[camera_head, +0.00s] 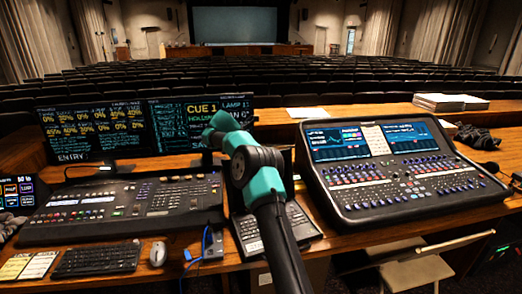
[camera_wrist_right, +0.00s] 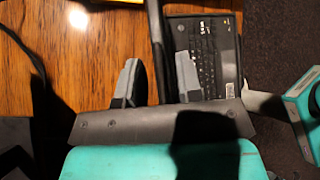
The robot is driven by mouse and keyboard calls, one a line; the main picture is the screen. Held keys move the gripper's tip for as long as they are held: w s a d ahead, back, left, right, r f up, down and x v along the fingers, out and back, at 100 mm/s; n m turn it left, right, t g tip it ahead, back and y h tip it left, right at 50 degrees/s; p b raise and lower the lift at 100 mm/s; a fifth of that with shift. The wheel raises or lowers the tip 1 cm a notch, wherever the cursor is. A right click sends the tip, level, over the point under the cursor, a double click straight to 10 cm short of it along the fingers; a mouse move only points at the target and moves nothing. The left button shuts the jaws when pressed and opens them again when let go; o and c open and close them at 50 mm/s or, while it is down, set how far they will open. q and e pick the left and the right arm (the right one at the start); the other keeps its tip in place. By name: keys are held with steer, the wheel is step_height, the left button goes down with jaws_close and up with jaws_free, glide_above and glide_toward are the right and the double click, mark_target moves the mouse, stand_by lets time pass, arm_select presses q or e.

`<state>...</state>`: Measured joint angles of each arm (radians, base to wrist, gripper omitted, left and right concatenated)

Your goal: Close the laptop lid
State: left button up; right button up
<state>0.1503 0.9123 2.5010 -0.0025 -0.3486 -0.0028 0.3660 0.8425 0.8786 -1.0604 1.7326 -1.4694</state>
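The laptop (camera_head: 300,222) stands at the middle of the desk, its keyboard partly hidden behind my arm in the head view. In the right wrist view the laptop's keyboard (camera_wrist_right: 207,60) shows, and its raised lid (camera_wrist_right: 155,30) appears as a thin dark strip beside it, nearly edge-on. My right gripper (camera_wrist_right: 157,72) is open, with its fingers apart and the strip running down between them; I cannot tell whether they touch it. In the head view my arm covers much of the lid, and the gripper's fingers are hard to make out. My left gripper is not in view.
A lighting console (camera_head: 130,205) with two screens behind it stands left of the laptop. A sound mixer (camera_head: 400,175) stands close on the right. A black keyboard (camera_head: 97,260) and a white mouse (camera_head: 158,253) lie at the front left. A blue cable (camera_head: 205,240) lies beside the laptop.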

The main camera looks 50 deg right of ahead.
steer(key=shift+c, duration=0.3)
jaws_close()
steer(key=shift+s+r, duration=0.1)
steer(key=shift+s, duration=0.1)
